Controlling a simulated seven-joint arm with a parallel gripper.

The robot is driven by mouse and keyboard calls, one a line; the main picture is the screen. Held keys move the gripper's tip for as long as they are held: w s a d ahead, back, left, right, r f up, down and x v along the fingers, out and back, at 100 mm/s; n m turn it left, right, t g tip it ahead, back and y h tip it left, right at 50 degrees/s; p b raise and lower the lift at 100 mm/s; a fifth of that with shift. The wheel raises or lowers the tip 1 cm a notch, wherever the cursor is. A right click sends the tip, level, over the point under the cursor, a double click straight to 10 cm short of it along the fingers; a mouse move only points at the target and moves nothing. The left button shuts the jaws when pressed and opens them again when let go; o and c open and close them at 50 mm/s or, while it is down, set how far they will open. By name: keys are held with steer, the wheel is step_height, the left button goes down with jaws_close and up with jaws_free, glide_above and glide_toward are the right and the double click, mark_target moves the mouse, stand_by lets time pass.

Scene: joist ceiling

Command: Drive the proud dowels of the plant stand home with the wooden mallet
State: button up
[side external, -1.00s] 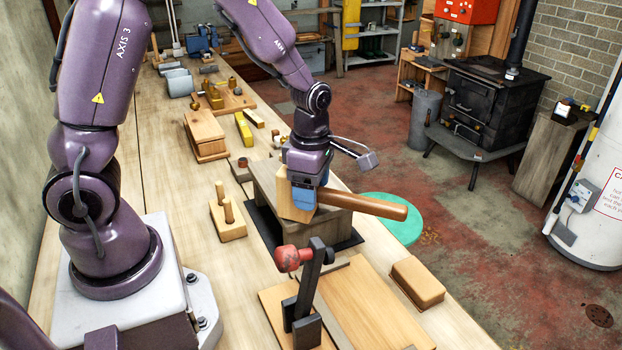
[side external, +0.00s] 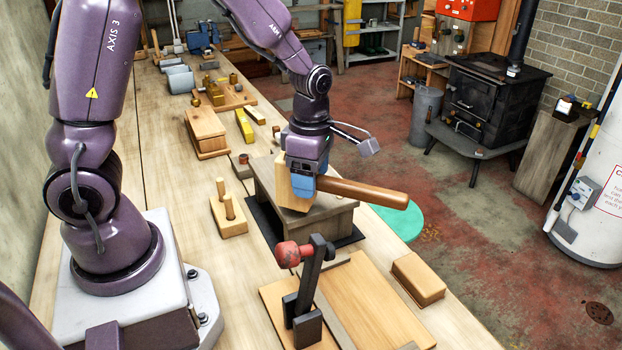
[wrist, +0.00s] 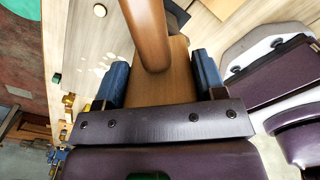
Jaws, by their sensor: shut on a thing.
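The wooden mallet has a pale head (side external: 287,190) and a round brown handle (side external: 365,192) pointing right. My gripper (side external: 303,186), with blue fingers, is shut on the mallet head. In the wrist view the head (wrist: 172,85) sits between both fingers of my gripper (wrist: 163,82), and the handle (wrist: 148,30) runs up the picture. The plant stand (side external: 335,218), a low greyish wooden stool, stands on a dark mat beneath the mallet. Its top (wrist: 90,45) shows in the wrist view with small round spots, perhaps dowel ends. How proud they are I cannot tell.
A red-tipped clamp (side external: 305,280) stands in front of the stand on a wooden board (side external: 375,300). A block with two pegs (side external: 228,220) is to the left, a wooden block (side external: 418,280) to the right. Wooden boxes (side external: 206,132) and tools lie farther back on the bench.

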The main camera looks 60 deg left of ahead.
steer(key=shift+w+r, duration=0.1)
steer(key=shift+r, duration=1.95)
steer(key=shift+w+a+r, duration=0.5)
steer(key=shift+w+a, duration=0.6)
steer(key=shift+a, duration=3.7)
steer(key=shift+w+a+r, duration=0.5)
steer(key=shift+w+a, duration=0.6)
steer(key=shift+a, duration=3.65)
steer(key=shift+f, duration=2.35)
steer(key=shift+f, duration=0.1)
